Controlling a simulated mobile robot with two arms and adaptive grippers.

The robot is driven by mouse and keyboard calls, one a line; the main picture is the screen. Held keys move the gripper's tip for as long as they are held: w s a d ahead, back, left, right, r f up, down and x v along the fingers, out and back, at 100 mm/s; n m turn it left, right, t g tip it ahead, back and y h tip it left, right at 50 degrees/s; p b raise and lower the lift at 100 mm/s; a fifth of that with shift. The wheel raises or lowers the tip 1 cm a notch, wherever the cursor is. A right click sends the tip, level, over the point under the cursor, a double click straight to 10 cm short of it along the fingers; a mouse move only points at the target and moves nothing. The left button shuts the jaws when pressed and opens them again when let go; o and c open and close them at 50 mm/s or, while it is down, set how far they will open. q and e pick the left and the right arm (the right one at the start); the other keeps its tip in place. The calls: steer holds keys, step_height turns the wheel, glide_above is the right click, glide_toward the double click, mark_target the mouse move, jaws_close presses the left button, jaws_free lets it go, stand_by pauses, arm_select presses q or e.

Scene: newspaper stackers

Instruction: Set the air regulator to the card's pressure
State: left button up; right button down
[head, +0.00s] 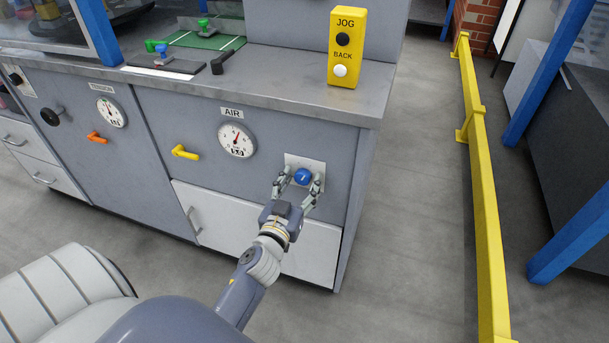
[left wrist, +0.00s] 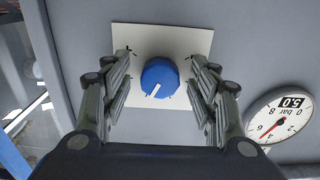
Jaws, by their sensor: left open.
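The blue air regulator knob (head: 303,176) sits on a pale square plate (head: 291,160) on the cabinet front. In the left wrist view the knob (left wrist: 160,78) carries a white pointer mark. My left gripper (head: 300,182) is open, with one finger on each side of the knob; a gap shows between the fingers and the knob in the left wrist view (left wrist: 163,70). The AIR gauge (head: 237,140) is left of the knob. In the left wrist view the gauge (left wrist: 281,117) appears upside down and its window reads 5.0. I cannot make out a pressure card. My right gripper is not in view.
A yellow valve lever (head: 185,152) is left of the gauge. An orange lever (head: 97,137) and another gauge (head: 111,112) are farther left. A yellow JOG/BACK box (head: 346,48) stands on the worktop. A yellow rail (head: 480,170) runs along the right, with clear floor before it.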

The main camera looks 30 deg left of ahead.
arm_select(q)
steer(key=shift+r, duration=0.1)
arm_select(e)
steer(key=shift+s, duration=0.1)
arm_select(q)
steer(key=c, duration=1.1)
steer(key=shift+m, duration=0.4)
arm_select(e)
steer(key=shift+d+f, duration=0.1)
arm_select(q)
steer(key=shift+m, duration=0.3)
steer(key=m, duration=0.2)
steer(key=shift+r+m+p, duration=0.1)
steer(key=shift+m+p, duration=0.2)
steer(key=shift+p, duration=0.1)
steer(key=shift+m, duration=0.8)
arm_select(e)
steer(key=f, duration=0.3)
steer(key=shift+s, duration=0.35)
arm_select(q)
steer(key=shift+m, duration=0.3)
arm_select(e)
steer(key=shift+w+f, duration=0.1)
